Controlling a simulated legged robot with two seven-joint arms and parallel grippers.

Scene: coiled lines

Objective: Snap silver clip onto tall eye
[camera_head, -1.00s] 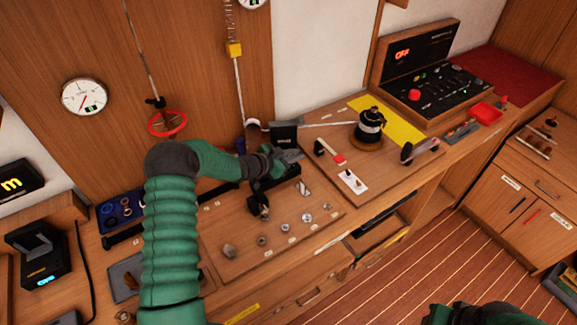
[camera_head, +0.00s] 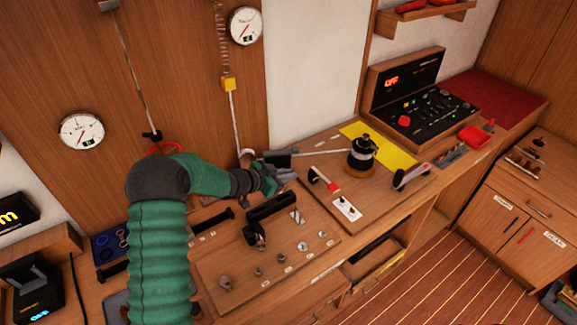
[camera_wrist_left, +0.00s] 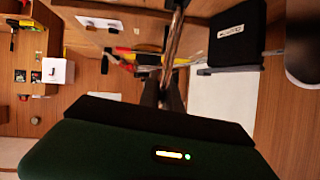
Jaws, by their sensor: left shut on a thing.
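My left gripper (camera_head: 284,177) is shut above the back of the wooden fittings board (camera_head: 215,250). In the left wrist view its fingers (camera_wrist_left: 164,95) close on a slim shiny metal piece (camera_wrist_left: 174,35) that runs toward the top of the picture. I cannot tell for sure that this is the silver clip. Several small metal fittings, one of them a round one (camera_head: 302,246), stand in a row on the board. I cannot tell which one is the tall eye. My right gripper is not in view.
A black bar-shaped piece (camera_head: 270,208) stands on the board just below the left gripper. A black winch (camera_head: 362,150) with a taut line stands to the right, by a yellow strip (camera_head: 393,157). An open control case (camera_head: 420,95) stands farther right.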

